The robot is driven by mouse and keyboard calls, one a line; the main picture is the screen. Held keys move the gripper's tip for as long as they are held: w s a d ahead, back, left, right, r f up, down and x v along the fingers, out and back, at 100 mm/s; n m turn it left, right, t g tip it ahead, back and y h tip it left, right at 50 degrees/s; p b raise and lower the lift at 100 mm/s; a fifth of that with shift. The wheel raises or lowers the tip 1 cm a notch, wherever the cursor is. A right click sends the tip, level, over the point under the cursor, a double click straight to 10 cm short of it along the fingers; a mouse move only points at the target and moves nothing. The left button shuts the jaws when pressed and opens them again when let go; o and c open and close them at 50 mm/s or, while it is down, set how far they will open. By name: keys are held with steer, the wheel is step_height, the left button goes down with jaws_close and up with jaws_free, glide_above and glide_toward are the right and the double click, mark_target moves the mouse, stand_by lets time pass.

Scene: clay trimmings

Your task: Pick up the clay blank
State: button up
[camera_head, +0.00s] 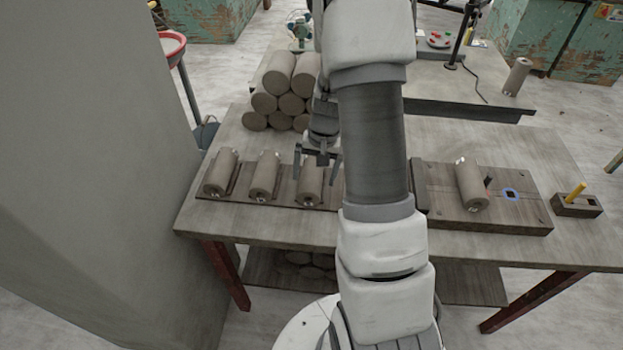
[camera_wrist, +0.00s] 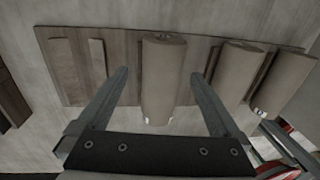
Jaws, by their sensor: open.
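A grey-brown clay blank (camera_head: 310,188), a short cylinder, lies on a low wooden rack (camera_head: 282,204) at the front of the table. In the wrist view the blank (camera_wrist: 163,75) sits between the two spread fingers of my gripper (camera_wrist: 158,76), with a gap on each side. In the head view my open, empty gripper (camera_head: 317,178) hangs over this blank, pointing down. Two similar blanks lie on the rack to its left, the middle one (camera_head: 264,176) and the far left one (camera_head: 221,173). My arm hides the rack's right part in the head view.
A stack of clay cylinders (camera_head: 284,95) stands behind the rack. At right, another cylinder (camera_head: 469,184) lies on a wooden board (camera_head: 520,216), beside a small block with a yellow stick (camera_head: 577,205). A grey wall or panel (camera_head: 90,180) fills the left.

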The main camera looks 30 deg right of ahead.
mark_target(312, 180)
steer(key=shift+w+a+f, duration=0.15)
steer(key=shift+f, duration=0.8)
steer(key=shift+w+a+f, duration=0.1)
steer(key=shift+a+f, duration=0.05)
steer(key=shift+f, duration=0.8)
jaws_close()
